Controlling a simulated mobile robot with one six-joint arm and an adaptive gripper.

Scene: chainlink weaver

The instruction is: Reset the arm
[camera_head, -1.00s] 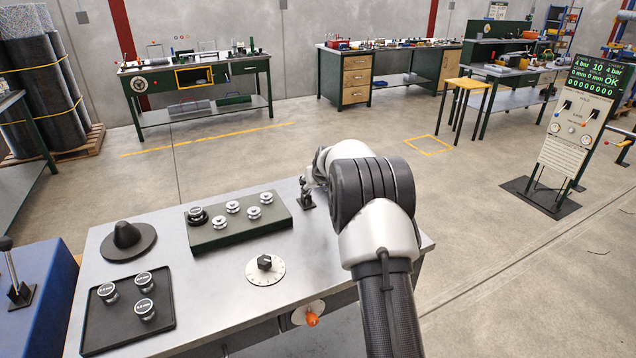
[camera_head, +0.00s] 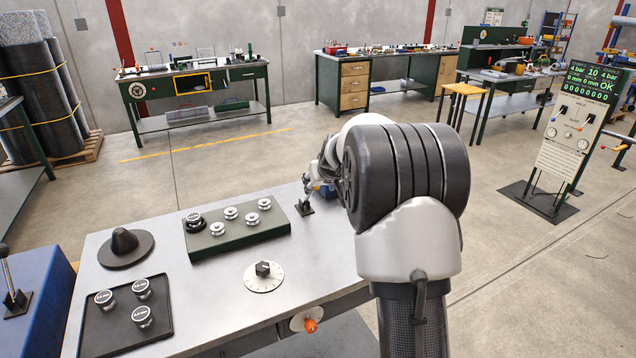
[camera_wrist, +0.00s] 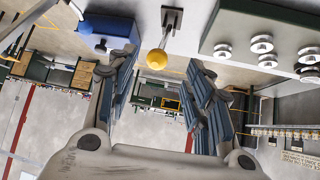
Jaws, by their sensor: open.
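My gripper (camera_wrist: 164,78) is open and empty in the wrist view, its two blue-grey fingers spread apart. The wrist picture is upside down. A yellow ball knob (camera_wrist: 156,60) on a lever with a dark base (camera_wrist: 172,18) shows near the gap between the fingers, with no finger visibly touching it. In the head view my arm (camera_head: 410,180) rises large in front and hides most of the gripper. The lever's dark base (camera_head: 304,207) stands on the table beside the arm.
A control panel (camera_head: 572,135) stands at right. Open floor lies behind the table.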

